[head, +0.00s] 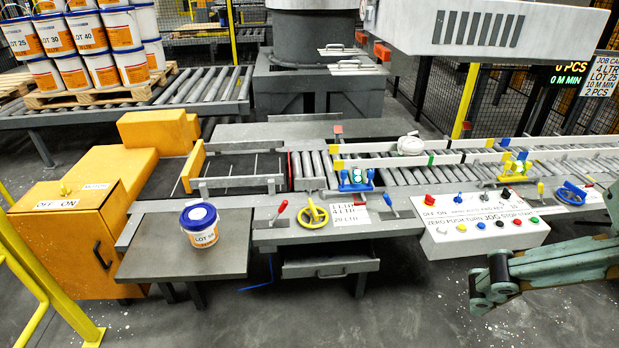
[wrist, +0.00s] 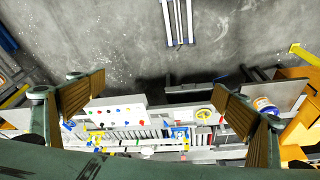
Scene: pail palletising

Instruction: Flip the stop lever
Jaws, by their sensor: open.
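A red-tipped lever (head: 279,210) stands on the conveyor's front panel, left of a yellow handwheel (head: 313,214). I cannot read which lever is the stop lever. A yellow-tipped lever (head: 541,190) stands farther right, beside a blue handwheel (head: 571,193). My gripper (wrist: 160,90) is open and empty in the wrist view, its tan-padded fingers wide apart above the floor and line. In the head view its green end is at the lower right, in front of the button console, apart from the levers.
A white button console (head: 484,228) juts out in front of the conveyor. A lidded pail (head: 201,226) stands on a grey side table (head: 160,262). An orange cabinet (head: 60,250) is at left. A drawer (head: 330,268) sits under the panel. The front floor is clear.

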